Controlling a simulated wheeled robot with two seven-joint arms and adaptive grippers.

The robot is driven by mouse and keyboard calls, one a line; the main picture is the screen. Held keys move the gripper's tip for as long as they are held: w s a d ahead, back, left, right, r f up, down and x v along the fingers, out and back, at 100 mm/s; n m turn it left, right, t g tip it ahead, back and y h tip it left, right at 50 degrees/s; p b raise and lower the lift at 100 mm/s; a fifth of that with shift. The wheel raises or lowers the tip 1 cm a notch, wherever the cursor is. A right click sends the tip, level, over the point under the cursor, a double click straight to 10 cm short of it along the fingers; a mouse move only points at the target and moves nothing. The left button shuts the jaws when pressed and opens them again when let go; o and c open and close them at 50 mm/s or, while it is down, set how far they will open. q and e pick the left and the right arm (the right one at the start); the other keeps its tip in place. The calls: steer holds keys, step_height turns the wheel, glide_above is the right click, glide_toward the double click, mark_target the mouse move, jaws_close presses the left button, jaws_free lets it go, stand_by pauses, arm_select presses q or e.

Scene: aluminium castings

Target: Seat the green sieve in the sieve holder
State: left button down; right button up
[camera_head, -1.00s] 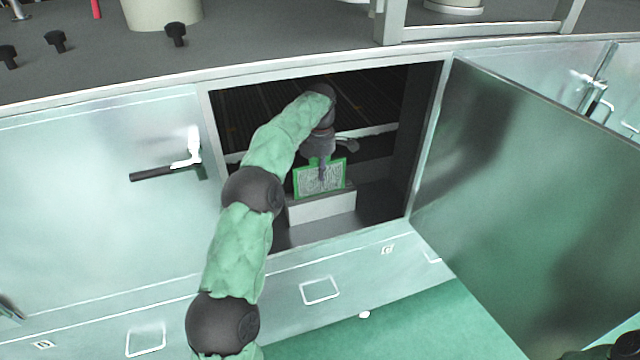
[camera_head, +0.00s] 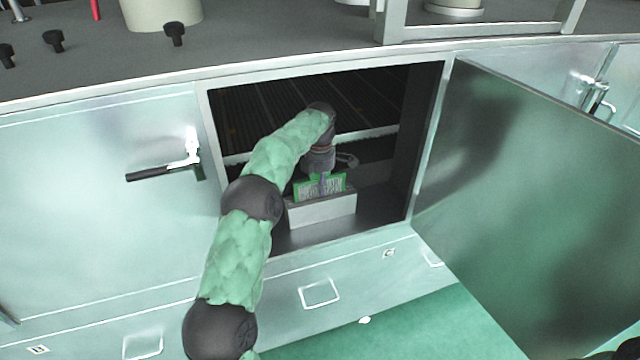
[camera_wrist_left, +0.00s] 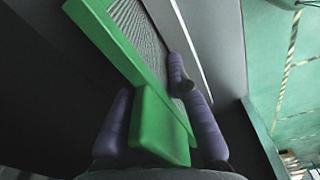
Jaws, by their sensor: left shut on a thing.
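The green sieve (camera_head: 308,187), a green frame around a pale mesh, stands roughly upright inside the open cabinet. Its lower part is hidden behind the front wall of the pale box-shaped sieve holder (camera_head: 321,210), so it appears partly inside it. I cannot tell whether it touches the bottom. My left gripper (camera_head: 323,186) reaches down from above and is shut on the sieve. In the left wrist view, the purple fingers of the gripper (camera_wrist_left: 165,125) lie on both sides of the sieve's green tab (camera_wrist_left: 160,122).
The cabinet opening has a left frame edge close to my left arm. The cabinet door (camera_head: 530,200) stands open on the right. A closed panel with a handle (camera_head: 165,170) is on the left. Dark floor space is free right of the holder.

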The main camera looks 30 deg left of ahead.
arm_select(q)
steer(key=c, duration=1.2)
jaws_free()
steer(key=shift+r, duration=0.1)
steer(key=shift+r, duration=0.25)
step_height(320, 180, up, 8)
steer(key=p, duration=0.3)
